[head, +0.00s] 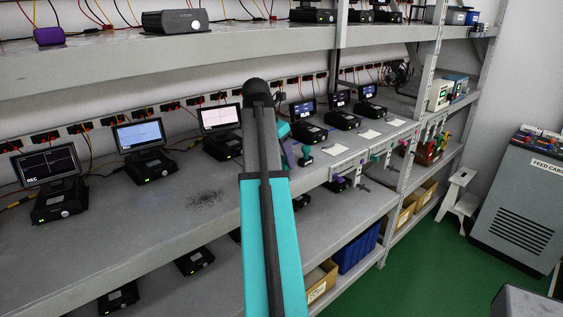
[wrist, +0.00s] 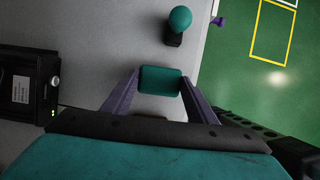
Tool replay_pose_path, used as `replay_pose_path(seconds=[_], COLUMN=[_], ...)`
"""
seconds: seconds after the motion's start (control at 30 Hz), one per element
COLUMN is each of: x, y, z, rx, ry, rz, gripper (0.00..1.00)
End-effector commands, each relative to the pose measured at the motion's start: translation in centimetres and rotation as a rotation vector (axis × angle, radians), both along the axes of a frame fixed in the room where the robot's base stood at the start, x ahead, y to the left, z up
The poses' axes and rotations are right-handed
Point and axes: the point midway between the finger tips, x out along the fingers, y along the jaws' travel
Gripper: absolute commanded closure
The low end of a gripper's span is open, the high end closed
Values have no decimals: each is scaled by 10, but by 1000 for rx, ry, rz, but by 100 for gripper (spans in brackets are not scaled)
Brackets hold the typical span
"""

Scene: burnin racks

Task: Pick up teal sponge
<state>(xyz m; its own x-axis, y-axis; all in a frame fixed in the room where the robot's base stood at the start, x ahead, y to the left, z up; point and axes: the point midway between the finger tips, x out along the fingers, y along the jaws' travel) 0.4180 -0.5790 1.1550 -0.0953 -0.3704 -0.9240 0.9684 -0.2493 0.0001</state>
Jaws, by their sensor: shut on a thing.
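The teal sponge (wrist: 160,74) is a small rounded block between the two purple fingers of my gripper (wrist: 160,82) in the wrist view. The fingers press on its left and right sides. It is over the grey shelf top, near the front edge; I cannot tell whether it touches the shelf. In the head view my gripper (head: 289,152) is partly hidden behind my arm, over the middle shelf, and I cannot make out the sponge clearly there.
A teal ball-topped thing (wrist: 180,19) stands just beyond the sponge, also in the head view (head: 306,150). A black device (wrist: 28,92) is at the left of the wrist view. Monitors (head: 139,136) line the shelf (head: 110,235). A dark smudge (head: 205,199) marks it. Green floor lies beyond.

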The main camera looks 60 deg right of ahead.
Motion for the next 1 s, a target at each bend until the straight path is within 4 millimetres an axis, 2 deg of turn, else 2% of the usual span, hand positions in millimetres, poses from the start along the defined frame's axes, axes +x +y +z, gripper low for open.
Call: replay_pose_path(seconds=[0.2,0.47,0.8,1.0], x=[-1,-45,-114,-141], y=[-1,-7,-19,-24], z=[18,19,26,29], rx=[-1,-1,-1,-1], ry=[-1,-1,-1,0], rz=[-1,-4,-4,-2], gripper=[69,69,69,69])
